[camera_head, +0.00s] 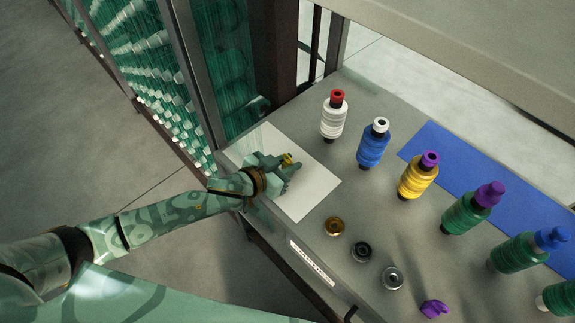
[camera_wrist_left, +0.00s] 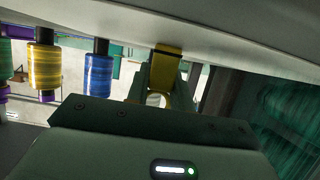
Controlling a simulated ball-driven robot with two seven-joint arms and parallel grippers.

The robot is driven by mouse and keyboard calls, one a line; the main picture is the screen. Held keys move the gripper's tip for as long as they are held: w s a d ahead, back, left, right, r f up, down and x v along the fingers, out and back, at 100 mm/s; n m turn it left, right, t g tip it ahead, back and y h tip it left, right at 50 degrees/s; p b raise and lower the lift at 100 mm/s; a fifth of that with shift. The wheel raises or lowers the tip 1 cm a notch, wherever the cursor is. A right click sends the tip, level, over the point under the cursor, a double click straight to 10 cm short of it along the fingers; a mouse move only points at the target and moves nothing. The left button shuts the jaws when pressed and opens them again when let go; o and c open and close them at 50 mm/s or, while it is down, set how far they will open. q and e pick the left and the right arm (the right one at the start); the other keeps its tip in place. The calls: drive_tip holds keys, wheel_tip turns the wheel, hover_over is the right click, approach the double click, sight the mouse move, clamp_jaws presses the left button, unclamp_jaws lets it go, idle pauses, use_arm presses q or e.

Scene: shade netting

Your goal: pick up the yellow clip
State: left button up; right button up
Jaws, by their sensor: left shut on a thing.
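The yellow clip (camera_head: 287,159) is between the fingers of my left gripper (camera_head: 288,166), over the white sheet (camera_head: 312,194) at the left end of the table. In the left wrist view the yellow clip (camera_wrist_left: 165,66) shows at the fingertips, partly hidden by the gripper body. My left gripper is shut on it. I cannot tell whether the clip touches the sheet. My right gripper is not in view.
Thread spools on posts stand in a row: white (camera_head: 333,122), blue (camera_head: 373,150), yellow (camera_head: 416,179) and green ones. In front lie small round parts (camera_head: 361,251) and a purple clip (camera_head: 434,309). A blue mat (camera_head: 470,170) lies behind. Netting machinery (camera_head: 150,60) stands left.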

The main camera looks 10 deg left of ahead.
sight(288, 156)
use_arm(q)
wheel_tip(288, 156, up, 4)
drive_tip(key=shift+s+d+r+p, duration=0.1)
drive_tip(key=shift+p, duration=1.15)
drive_tip(key=s+d+r+p, duration=0.4)
drive_tip(key=s+d+r, duration=0.2)
drive_tip(key=s, duration=0.6)
wheel_tip(288, 156, up, 3)
drive_tip(key=shift+s+f+p, duration=0.1)
drive_tip(key=shift+s+p, duration=0.1)
drive_tip(key=shift+p, duration=0.15)
